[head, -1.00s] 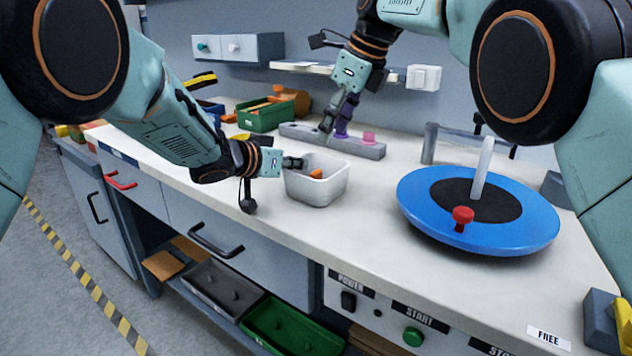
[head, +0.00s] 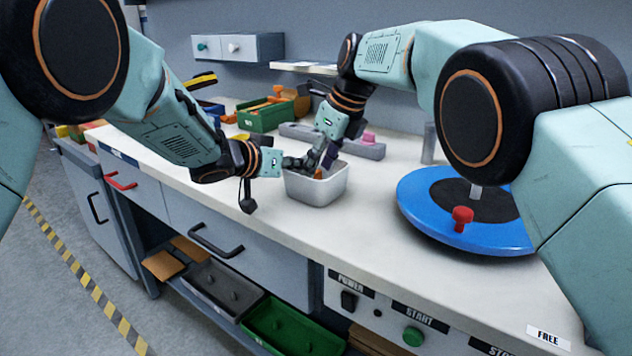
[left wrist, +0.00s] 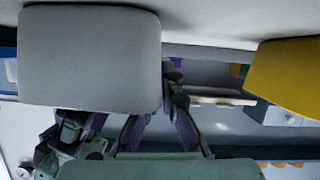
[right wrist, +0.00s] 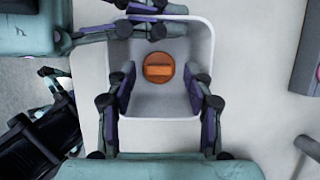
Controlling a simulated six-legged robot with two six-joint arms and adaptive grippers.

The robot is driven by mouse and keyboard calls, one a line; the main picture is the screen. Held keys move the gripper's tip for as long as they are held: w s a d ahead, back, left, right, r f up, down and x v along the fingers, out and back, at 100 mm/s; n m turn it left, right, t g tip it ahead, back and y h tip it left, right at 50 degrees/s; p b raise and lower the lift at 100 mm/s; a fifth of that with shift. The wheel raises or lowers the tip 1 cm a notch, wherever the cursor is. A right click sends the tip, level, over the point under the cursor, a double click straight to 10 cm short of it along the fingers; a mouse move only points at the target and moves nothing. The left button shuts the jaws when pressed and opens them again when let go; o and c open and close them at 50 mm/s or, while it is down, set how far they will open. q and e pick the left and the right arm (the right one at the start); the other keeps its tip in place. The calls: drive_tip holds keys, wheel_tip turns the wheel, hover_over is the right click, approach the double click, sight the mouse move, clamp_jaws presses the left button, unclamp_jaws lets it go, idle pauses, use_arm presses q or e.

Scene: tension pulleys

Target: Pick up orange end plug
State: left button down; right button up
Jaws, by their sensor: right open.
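The orange end plug (right wrist: 159,68) lies in the white bin (right wrist: 206,50), a disc with a raised bar across it. In the head view only a bit of the plug (head: 318,174) shows inside the bin (head: 318,192). My right gripper (right wrist: 160,80) is open and reaches down into the bin. Its fingers stand on either side of the plug, with a gap on both sides. My left gripper (head: 298,162) is at the bin's rim; in the right wrist view its fingers (right wrist: 160,20) lie along both sides of the rim edge. I cannot tell whether they press on it.
A blue disc with a black centre (head: 420,222) and a red knob (head: 462,216) stands to the right. A grey bar with a pink piece (head: 369,138) lies behind the bin. A green bin (head: 262,118) stands farther back. The counter in front is clear.

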sight(317, 172)
drive_tip(key=x, duration=0.3)
drive_tip(key=c, duration=0.5)
drive_tip(key=shift+c, duration=0.2)
drive_tip(key=shift+s+d+r, duration=0.15)
drive_tip(key=shift+d+r, duration=0.1)
drive_tip(key=shift+r, duration=0.15)
wheel_tip(317, 172, up, 5)
drive_tip(key=shift+r, duration=0.65)
drive_tip(key=shift+s+d, duration=0.1)
drive_tip(key=shift+d, duration=0.05)
drive_tip(key=shift+s+d, duration=0.1)
drive_tip(key=shift+d, duration=0.1)
